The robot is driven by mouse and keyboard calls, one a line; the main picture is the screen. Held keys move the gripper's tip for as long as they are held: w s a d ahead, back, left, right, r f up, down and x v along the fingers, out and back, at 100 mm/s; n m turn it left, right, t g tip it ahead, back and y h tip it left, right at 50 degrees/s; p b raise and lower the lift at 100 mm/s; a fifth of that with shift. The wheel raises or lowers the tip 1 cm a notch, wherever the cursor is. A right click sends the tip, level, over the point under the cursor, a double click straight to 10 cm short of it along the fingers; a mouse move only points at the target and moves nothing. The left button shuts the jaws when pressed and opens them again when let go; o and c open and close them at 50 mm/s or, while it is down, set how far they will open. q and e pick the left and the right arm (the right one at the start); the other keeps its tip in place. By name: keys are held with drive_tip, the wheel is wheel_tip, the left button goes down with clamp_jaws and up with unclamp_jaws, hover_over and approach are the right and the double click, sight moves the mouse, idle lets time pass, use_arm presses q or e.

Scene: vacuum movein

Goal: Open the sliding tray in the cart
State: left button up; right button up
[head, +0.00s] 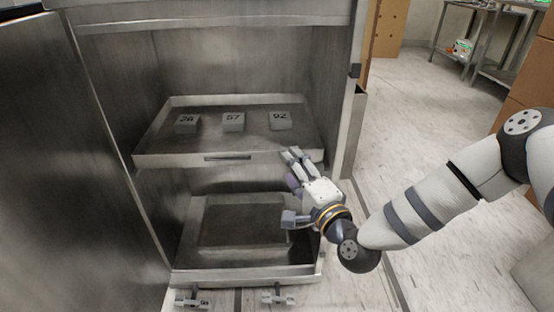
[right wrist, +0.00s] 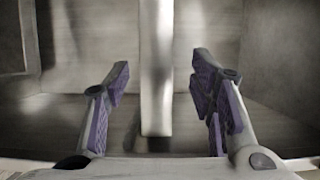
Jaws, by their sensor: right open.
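The metal sliding tray (head: 160,155) sits at mid height inside the open cart, with a slot-like handle (head: 228,157) in its front wall. My right gripper (head: 291,169) is open, near the right end of the tray's front edge. In the right wrist view, a bright metal bar (right wrist: 157,80) shows between the spread purple-padded fingers (right wrist: 160,95). It looks like the tray's front wall; neither finger visibly touches it, and its depth is hard to tell. My left gripper is out of view.
A lower tray (head: 190,276) lies below. A metal panel (head: 65,170) stands at the left. Open floor (head: 430,130) lies at the right.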

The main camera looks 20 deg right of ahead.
sight(280, 162)
drive_tip(key=w, duration=0.2)
drive_tip(key=w+b, duration=0.1)
drive_tip(key=w, duration=0.2)
drive_tip(key=shift+w+a+f, duration=0.1)
drive_tip(key=shift+w+a, duration=0.2)
drive_tip(key=shift+w, duration=0.1)
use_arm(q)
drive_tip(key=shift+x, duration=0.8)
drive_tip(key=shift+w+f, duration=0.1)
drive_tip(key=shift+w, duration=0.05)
